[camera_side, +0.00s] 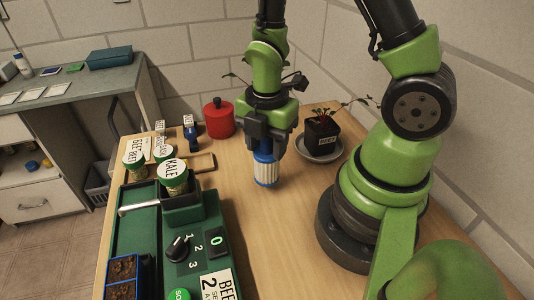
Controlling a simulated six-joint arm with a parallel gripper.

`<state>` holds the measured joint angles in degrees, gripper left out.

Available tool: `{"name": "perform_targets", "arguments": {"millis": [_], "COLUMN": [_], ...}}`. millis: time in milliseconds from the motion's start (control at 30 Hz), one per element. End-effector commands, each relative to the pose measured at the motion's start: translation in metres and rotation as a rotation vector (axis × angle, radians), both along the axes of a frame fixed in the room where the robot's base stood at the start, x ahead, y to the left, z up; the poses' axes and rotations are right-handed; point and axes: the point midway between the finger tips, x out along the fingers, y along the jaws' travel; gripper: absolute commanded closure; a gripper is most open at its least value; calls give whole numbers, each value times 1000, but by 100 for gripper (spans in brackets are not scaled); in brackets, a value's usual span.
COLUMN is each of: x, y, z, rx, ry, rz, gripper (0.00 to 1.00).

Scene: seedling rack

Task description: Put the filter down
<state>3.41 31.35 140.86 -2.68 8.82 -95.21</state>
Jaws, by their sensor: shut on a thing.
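The filter (266,172) is a small cylinder with a blue top and a pale ribbed body. My gripper (265,147) points down and is shut on its upper part. The filter is upright over the wooden table (270,225). I cannot tell whether its bottom touches the table.
A green rack (136,225) with labelled jars, a dial and seedling cells stands at the left. A red canister (219,120) is behind the filter. A potted seedling (322,132) sits on a grey saucer (304,150) to the right. The front middle of the table is clear.

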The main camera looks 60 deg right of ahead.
Motion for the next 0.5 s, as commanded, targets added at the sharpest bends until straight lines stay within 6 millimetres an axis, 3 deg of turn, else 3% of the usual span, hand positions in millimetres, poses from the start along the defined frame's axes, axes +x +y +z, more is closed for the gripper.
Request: {"name": "perform_targets", "arguments": {"millis": [233,500], "x": [-1,0], "y": [-1,0], "z": [-24,-27], "rx": [-5,0], "ry": [4,0], "rz": [2,0], "gripper": [78,78]}}
